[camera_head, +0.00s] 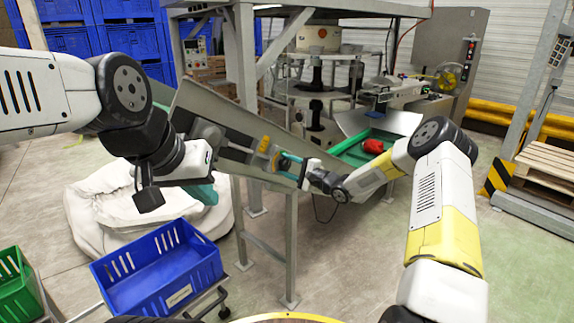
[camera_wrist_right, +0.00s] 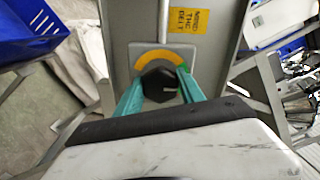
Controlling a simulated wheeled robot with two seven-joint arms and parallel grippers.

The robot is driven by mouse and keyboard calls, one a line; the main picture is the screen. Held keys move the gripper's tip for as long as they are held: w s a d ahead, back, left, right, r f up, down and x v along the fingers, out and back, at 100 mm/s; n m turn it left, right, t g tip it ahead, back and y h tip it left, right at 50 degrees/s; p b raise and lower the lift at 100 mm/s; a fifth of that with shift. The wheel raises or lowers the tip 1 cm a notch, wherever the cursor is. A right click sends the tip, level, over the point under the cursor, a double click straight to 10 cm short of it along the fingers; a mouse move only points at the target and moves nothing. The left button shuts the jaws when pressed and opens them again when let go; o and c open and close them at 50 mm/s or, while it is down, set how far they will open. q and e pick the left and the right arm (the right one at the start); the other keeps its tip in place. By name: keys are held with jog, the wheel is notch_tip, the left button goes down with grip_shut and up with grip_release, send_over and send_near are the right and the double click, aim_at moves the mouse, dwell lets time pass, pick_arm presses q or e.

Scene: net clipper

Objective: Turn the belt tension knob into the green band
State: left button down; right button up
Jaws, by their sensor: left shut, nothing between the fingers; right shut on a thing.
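The black tension knob (camera_wrist_right: 157,82) sits on a grey plate of the conveyor frame. A coloured arc (camera_wrist_right: 150,58) runs around its far side, yellow to orange, with a green band (camera_wrist_right: 183,70) at the right end. A short pale mark on the knob points right; I cannot tell whether it lines up with the green. My right gripper (camera_wrist_right: 160,88) has its teal fingers closed on both sides of the knob. In the head view my right gripper (camera_head: 289,164) is at the dial, hiding much of the knob. My left gripper (camera_head: 204,193) is shut and empty, away from the dial.
A yellow warning label (camera_wrist_right: 183,20) is beside the dial. The inclined conveyor (camera_head: 225,120) stands on grey legs. A blue crate (camera_head: 160,270) and a white sack (camera_head: 95,210) are at the left. A green tray (camera_head: 350,153) with a red item (camera_head: 372,146) is beyond.

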jog(key=shift+d+f, duration=0.1)
jog(key=o, duration=1.4)
jog(key=shift+c, duration=0.2)
jog(key=v, duration=0.7)
jog(key=shift+s+d, duration=0.25)
jog(key=shift+s, duration=0.05)
